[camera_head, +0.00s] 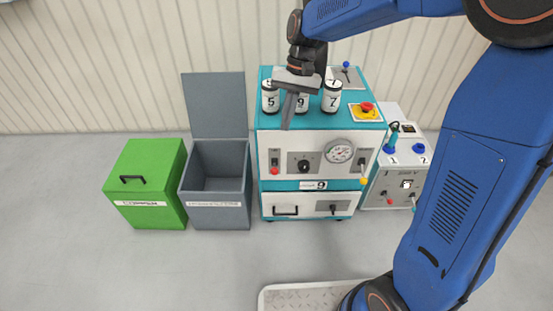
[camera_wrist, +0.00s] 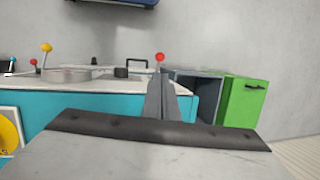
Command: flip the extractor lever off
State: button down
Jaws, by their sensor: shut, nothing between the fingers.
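Several levers show, and no label that I can read says which is the extractor. A red-ball lever (camera_head: 275,170) hangs ball down on the left of the machine's front panel. It also shows in the wrist view (camera_wrist: 160,57), beyond my fingertips. A yellow-ball lever (camera_head: 363,180) is at the front panel's right, also ball down, and shows in the wrist view (camera_wrist: 46,48). A blue-ball lever (camera_head: 346,66) stands on the machine's top. My gripper (camera_head: 287,124) is shut and empty, pointing down near the top front edge, above and apart from the red-ball lever.
Numbered canisters (camera_head: 331,96) and a red stop button (camera_head: 367,107) stand on the machine's top. An open grey bin (camera_head: 218,216) and a green bin (camera_head: 150,214) are at left. A smaller unit (camera_head: 400,184) with levers is at right. Floor in front is mostly clear, with a tray (camera_head: 310,296).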

jog(key=shift+f, duration=0.1)
jog(key=x, duration=1.3)
jog(key=shift+f, duration=0.4)
